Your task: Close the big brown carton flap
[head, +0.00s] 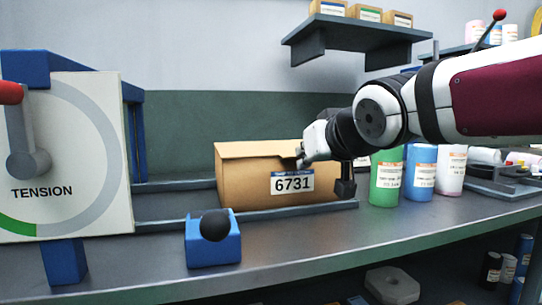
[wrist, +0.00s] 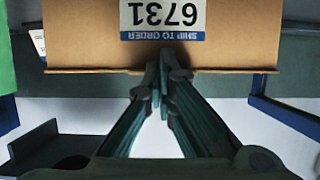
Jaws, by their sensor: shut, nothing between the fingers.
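The big brown carton (head: 243,181) sits on the rails on the bench, with a "6731" label (head: 292,183) on its front. Its top flap (head: 258,149) shows as a thin lighter strip along the upper edge; I cannot tell whether it lies fully flat. My gripper (head: 302,160) is shut and empty at the upper front of the carton, right of centre. In the wrist view, which is upside down, the fingertips (wrist: 165,56) overlap the carton front (wrist: 85,35) at its top edge, beside the label. Whether they touch it is not clear.
A tension dial panel (head: 75,150) with a red-knobbed lever stands at left. A blue block with a black knob (head: 213,240) stands in front of the carton. Green, blue and white canisters (head: 386,178) stand close to the right. A shelf with small boxes (head: 355,40) hangs above.

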